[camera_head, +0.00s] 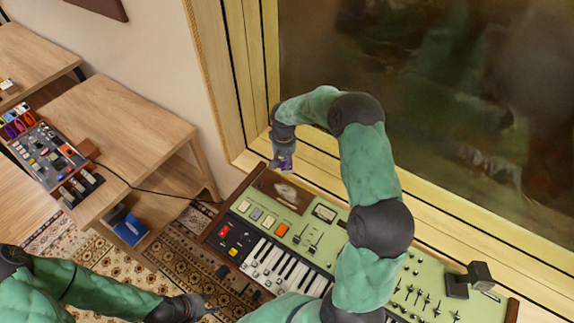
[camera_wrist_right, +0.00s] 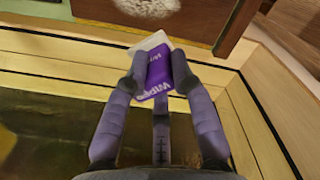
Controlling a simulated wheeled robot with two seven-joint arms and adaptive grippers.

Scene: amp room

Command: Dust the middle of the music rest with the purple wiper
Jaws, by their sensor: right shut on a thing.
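My right gripper (camera_head: 284,161) is shut on the purple wiper (camera_head: 286,164), just behind the music rest's far edge. In the right wrist view, the purple and white wiper (camera_wrist_right: 158,72) sits between the fingers of my right gripper (camera_wrist_right: 155,70). The brown music rest (camera_head: 265,182) stands at the back left of the green keyboard, with a whitish dust patch (camera_head: 285,193) at its middle. The rest (camera_wrist_right: 196,22) and dust patch (camera_wrist_right: 147,7) also show there; the wiper is apart from the patch. My left gripper (camera_head: 204,308) is low in the head view, its opening unclear.
The green keyboard (camera_head: 262,215) lies below the rest, with keys and knobs. A wooden window frame (camera_head: 470,232) and dark glass (camera_head: 450,100) stand behind it. A wooden table (camera_head: 125,130) with an effects board (camera_head: 50,155) is at the left.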

